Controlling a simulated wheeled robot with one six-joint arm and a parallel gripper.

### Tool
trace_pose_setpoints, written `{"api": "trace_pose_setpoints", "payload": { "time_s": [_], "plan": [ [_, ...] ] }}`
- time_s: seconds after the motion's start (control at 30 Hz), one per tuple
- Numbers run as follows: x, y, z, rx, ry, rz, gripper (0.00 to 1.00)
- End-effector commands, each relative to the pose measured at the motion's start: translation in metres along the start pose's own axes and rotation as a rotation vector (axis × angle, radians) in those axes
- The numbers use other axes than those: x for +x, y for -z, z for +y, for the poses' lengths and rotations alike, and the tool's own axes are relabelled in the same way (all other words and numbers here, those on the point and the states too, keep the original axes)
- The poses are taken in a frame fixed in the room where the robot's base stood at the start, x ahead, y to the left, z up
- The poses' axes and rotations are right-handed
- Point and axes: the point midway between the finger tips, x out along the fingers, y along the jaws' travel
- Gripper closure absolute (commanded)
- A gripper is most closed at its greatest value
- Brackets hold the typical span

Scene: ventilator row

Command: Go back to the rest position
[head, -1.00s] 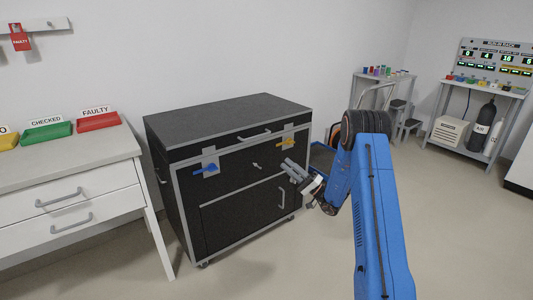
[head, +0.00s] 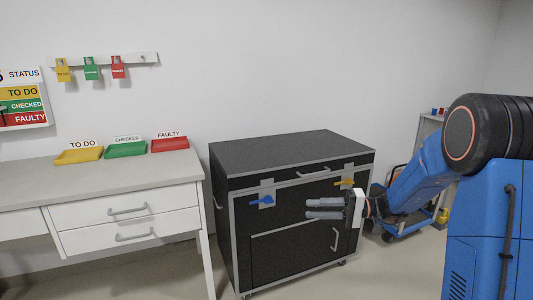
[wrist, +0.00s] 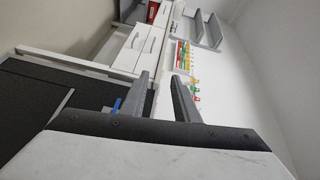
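My gripper (head: 324,209) is in front of the black wheeled cabinet (head: 290,146) in the head view, pointing left. Its two grey fingers are apart with nothing between them. They also show in the wrist view (wrist: 163,88), spread with a gap. My blue arm reaches in from the right of the head view. The cabinet has a blue handle (head: 262,201) on the left and a yellow handle (head: 344,183) on the right, partly near my gripper in the picture. I cannot tell how far the fingers are from the cabinet front.
A white desk (head: 30,180) with drawers stands left of the cabinet. It bears a yellow tray (head: 79,156), a green tray (head: 125,150) and a red tray (head: 170,144). Tags hang from a wall rail (head: 105,58). A blue cart (head: 405,222) is behind my arm. Floor shows below the desk.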

Motion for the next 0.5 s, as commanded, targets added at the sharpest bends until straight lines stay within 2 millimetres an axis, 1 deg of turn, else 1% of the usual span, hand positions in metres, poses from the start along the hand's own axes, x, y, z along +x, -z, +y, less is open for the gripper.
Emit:
{"api": "trace_pose_setpoints", "payload": {
  "time_s": [0.03,0.23,0.37,0.5],
  "plan": [
    [0.005,-0.016,-0.007,0.003,-0.04,-0.028,0.72],
    [0.014,-0.077,-0.019,0.036,-0.218,-0.123,0.72],
    [0.014,-0.116,-0.022,0.049,-0.342,-0.168,0.72],
    [0.01,-0.155,-0.023,0.053,-0.479,-0.198,0.72]
  ]
}}
